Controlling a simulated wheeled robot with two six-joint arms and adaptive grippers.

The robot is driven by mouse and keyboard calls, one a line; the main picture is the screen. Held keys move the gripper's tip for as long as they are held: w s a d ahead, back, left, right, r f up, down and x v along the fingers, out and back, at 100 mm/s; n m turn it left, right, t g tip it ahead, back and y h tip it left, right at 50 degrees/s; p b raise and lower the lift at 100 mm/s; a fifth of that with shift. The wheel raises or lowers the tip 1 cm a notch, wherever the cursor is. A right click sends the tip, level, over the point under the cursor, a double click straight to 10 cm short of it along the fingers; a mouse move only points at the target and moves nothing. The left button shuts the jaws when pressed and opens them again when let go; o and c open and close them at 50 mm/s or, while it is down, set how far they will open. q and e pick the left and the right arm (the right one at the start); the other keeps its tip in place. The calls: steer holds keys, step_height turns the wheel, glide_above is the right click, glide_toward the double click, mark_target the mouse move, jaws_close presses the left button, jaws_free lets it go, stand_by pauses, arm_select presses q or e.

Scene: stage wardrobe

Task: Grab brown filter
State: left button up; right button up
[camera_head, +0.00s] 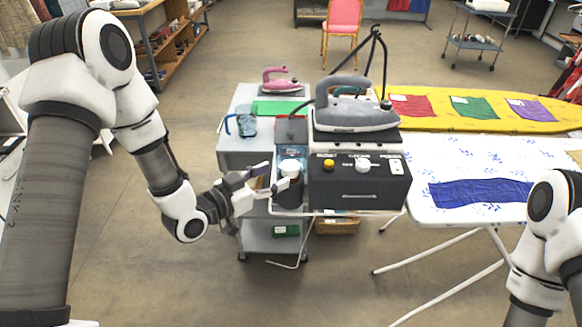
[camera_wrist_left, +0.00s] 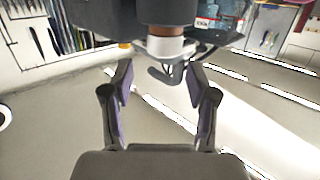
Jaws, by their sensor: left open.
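The brown filter shows in the left wrist view as a short brown cylinder (camera_wrist_left: 165,32) under a dark body, with a white part and a grey bent pipe just below it. My left gripper (camera_head: 276,176) is open beside the dark front-left part of the iron station (camera_head: 358,190). In the head view the filter is not clearly made out. My right gripper is out of view.
A grey iron (camera_head: 355,112) sits on the station. A blue jug (camera_head: 246,124), a green mat (camera_head: 279,108) and a pink iron (camera_head: 281,82) are on the grey cart. The ironing board (camera_head: 455,165) stands close on the right. Floor is clear at front left.

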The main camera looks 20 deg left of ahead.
mark_target(284, 170)
arm_select(q)
steer(key=x, duration=0.2)
steer(key=p+x, duration=0.1)
steer(key=x, duration=0.1)
steer(key=a+p+x, duration=0.1)
steer(key=x, duration=0.1)
steer(key=shift+w+d+f, duration=0.1)
steer(key=shift+w+f, duration=0.2)
steer(key=shift+w+d, duration=0.2)
steer(key=shift+d, duration=0.05)
steer(key=shift+s+d, duration=0.1)
steer(key=shift+d, duration=0.05)
steer(key=shift+f, duration=0.1)
steer(key=c, duration=1)
